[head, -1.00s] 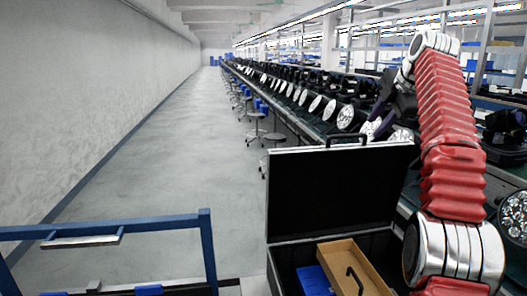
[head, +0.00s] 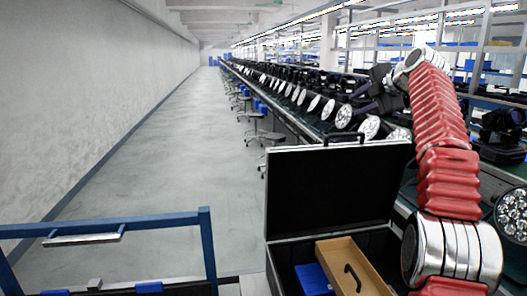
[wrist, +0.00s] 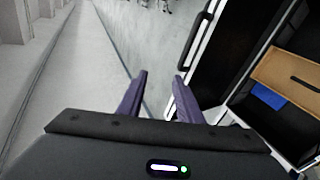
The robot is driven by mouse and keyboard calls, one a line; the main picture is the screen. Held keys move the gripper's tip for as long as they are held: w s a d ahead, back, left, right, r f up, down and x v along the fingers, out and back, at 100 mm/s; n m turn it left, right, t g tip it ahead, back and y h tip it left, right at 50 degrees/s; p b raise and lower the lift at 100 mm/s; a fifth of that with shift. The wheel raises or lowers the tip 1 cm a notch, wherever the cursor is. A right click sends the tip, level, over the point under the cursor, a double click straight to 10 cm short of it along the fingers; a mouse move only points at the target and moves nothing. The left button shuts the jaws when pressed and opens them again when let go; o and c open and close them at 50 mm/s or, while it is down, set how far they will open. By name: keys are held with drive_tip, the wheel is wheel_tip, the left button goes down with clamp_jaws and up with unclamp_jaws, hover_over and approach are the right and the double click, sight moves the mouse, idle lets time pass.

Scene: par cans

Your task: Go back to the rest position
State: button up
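My gripper (wrist: 160,76) shows in the wrist view with two purple fingers apart and nothing between them. It is open and empty. In the head view my gripper (head: 362,98) is partly lost against the dark lamps behind it. It hangs in the air above and behind the raised lid of the black case. My red-sleeved arm reaches up on the right side of the head view.
An open black case (head: 338,190) holds a cardboard-brown tray (head: 352,268) and a blue item (head: 313,280). A long bench of lamps (head: 343,117) runs along the right. A blue rail (head: 170,224) stands at front left. The grey aisle floor (head: 170,150) is clear.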

drive_tip(key=w+r+m+t+y, duration=0.1)
drive_tip(key=w+r+m+t, duration=0.25)
drive_tip(key=r+t, duration=0.2)
drive_tip(key=s+d+r+m+t+h, duration=0.1)
drive_tip(key=d+r+m+t+h, duration=0.15)
drive_tip(key=m+h, duration=0.3)
drive_tip(key=s+d+f+m+g+h, duration=0.2)
drive_tip(key=s+f+m+g+h, duration=0.6)
drive_tip(key=s+f, duration=1.65)
drive_tip(key=s+a+f+m+g+y, duration=0.2)
drive_tip(key=s+a+f, duration=0.3)
drive_tip(key=s, duration=0.5)
drive_tip(key=s+a+f+m+g+y, duration=0.1)
drive_tip(key=s+a+f+g+y, duration=0.1)
drive_tip(key=s+a+f+y, duration=0.2)
drive_tip(key=s+a+f+m+g+y, duration=0.2)
drive_tip(key=s+a+f, duration=0.5)
drive_tip(key=s, duration=0.8)
drive_tip(key=shift+s+a+m+y, duration=0.35)
drive_tip(key=shift+a+y, duration=0.1)
drive_tip(key=shift+a, duration=0.65)
